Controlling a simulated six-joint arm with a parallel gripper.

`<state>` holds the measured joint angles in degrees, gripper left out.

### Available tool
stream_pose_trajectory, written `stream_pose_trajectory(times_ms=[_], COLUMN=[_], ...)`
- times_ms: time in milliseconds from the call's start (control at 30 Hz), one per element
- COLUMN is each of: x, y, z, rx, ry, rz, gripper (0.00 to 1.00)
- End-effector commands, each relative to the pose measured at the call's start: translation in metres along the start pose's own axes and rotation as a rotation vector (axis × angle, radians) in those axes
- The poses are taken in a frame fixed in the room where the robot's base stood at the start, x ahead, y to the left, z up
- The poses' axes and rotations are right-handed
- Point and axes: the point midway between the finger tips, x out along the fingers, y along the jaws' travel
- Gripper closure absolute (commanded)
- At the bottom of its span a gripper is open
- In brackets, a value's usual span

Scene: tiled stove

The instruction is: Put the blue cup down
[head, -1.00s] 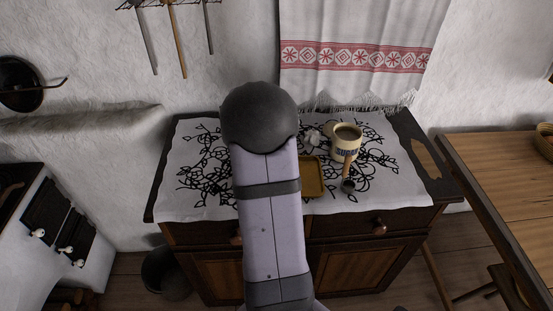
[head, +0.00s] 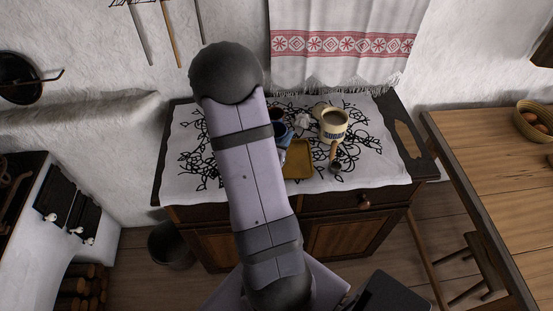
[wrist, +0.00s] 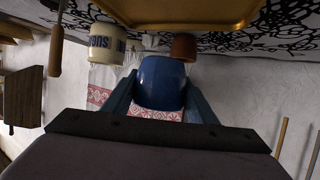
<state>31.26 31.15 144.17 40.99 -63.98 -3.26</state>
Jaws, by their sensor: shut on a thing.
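The blue cup (wrist: 161,84) is between the two fingers of my gripper (wrist: 160,78) in the wrist view, which shows the room upside down. My gripper is shut on it. In the head view my arm hides most of the gripper and cup; a small bluish part shows just right of the arm, behind the tray. I cannot tell whether the cup's base touches the cloth. The embroidered white cloth (head: 375,172) covers the cabinet top under this area.
A yellow tray (head: 299,160) lies right of my arm. A brown cup (wrist: 184,47) is close to the blue cup. Cloth at the right is clear.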

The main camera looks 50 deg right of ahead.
Motion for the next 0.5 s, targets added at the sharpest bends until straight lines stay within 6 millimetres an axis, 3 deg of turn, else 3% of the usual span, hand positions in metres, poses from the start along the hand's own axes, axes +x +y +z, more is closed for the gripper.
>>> stream_pose_trajectory(times_ms=[233, 500], x=[0.0010, 0.0044], y=[0.0034, 0.0033], z=[-0.0164, -0.0076], rx=[0.004, 0.000], ry=[0.002, -0.003], rz=[0.007, 0.005], gripper=[0.73, 0.73])
